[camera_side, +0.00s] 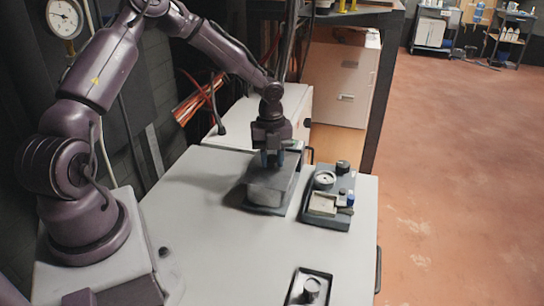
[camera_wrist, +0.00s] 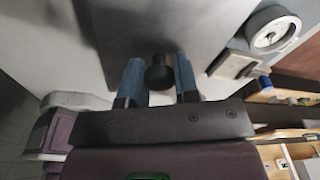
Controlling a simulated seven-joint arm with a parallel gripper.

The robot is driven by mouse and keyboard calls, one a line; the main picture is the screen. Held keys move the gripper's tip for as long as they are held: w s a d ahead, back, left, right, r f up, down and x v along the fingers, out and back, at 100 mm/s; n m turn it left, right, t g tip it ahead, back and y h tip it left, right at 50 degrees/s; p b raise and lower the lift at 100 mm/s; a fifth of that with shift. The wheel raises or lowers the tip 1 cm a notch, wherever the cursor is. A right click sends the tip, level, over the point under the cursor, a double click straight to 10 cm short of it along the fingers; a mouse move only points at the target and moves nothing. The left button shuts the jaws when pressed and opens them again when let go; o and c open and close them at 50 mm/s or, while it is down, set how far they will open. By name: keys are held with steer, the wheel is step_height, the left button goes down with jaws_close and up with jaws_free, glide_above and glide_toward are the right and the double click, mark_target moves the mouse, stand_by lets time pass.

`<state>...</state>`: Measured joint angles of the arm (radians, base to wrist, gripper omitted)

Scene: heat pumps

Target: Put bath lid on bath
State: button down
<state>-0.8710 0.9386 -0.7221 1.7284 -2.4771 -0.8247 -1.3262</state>
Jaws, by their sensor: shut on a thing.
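My gripper (camera_side: 272,163) points down over the grey box-shaped bath (camera_side: 270,192) on the white bench. In the wrist view, the two blue fingers of my gripper (camera_wrist: 161,80) are shut on the dark round knob of the bath lid (camera_wrist: 120,30). The lid is a flat grey plate that spreads out beneath the knob. In the side view, the lid is at the top of the bath. I cannot tell whether it rests fully on the rim or sits slightly above it. The fingers partly hide the knob in the side view.
A dark tray (camera_side: 335,222) with a white dial, a pale block and small parts stands just right of the bath. Its dial (camera_wrist: 272,30) also shows in the wrist view. A small tray holding a metal cylinder (camera_side: 312,288) lies near the front. The bench's left-centre is clear.

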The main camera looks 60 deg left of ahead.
steer(key=c, duration=0.8)
jaws_free()
steer(key=shift+f, duration=0.1)
steer(key=r, duration=0.4)
steer(key=a+r, duration=0.1)
steer(key=r, duration=0.8)
steer(key=shift+w+a, duration=0.25)
